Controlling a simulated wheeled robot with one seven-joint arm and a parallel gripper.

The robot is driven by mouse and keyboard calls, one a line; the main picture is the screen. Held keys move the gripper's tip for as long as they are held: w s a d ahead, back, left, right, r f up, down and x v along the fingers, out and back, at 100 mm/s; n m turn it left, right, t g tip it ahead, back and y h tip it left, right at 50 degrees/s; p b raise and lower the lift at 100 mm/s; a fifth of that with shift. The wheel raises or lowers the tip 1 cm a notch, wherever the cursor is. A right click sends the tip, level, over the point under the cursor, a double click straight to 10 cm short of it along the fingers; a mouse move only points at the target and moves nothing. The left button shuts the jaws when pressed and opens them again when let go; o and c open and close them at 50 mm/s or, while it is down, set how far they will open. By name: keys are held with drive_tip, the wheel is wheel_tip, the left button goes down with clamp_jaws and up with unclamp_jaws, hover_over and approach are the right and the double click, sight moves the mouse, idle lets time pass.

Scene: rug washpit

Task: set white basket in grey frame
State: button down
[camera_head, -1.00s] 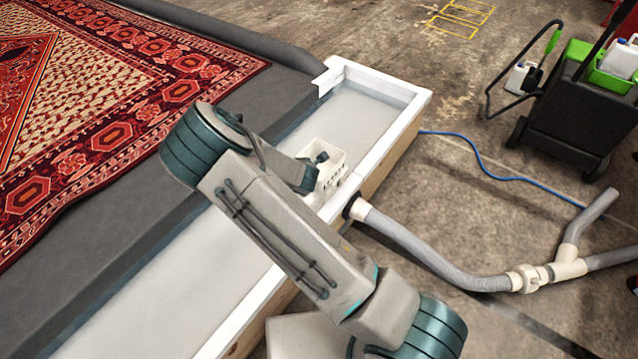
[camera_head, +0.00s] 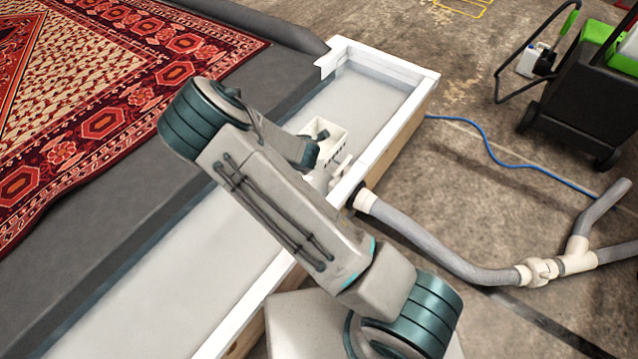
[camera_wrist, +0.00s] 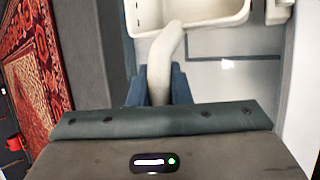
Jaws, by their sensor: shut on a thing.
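The white basket (camera_head: 334,132), an open box with small slots in its side, is in the white-rimmed pit near its right wall. It also shows at the top of the wrist view (camera_wrist: 205,22), cut off by the picture edge. A thick white handle (camera_wrist: 163,65) runs from it towards my gripper. My gripper (camera_wrist: 158,88) has its blue fingers shut around this handle.
The pit's white rim (camera_head: 405,118) stands close right of the basket. A white fitting (camera_wrist: 278,11) is beside the basket. A patterned rug (camera_head: 90,100) lies left on a dark grey surface. Outside are a grey hose (camera_head: 430,240) and a black cart (camera_head: 580,105).

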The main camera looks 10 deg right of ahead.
wheel_tip(320, 180, down, 17)
drive_tip(key=b, duration=1.1)
drive_tip(key=shift+a+f, duration=0.1)
drive_tip(key=shift+f+b, duration=0.15)
drive_tip(key=shift+b, duration=0.15)
drive_tip(key=c, duration=1.4)
unclamp_jaws()
drive_tip(key=shift+o, duration=0.4)
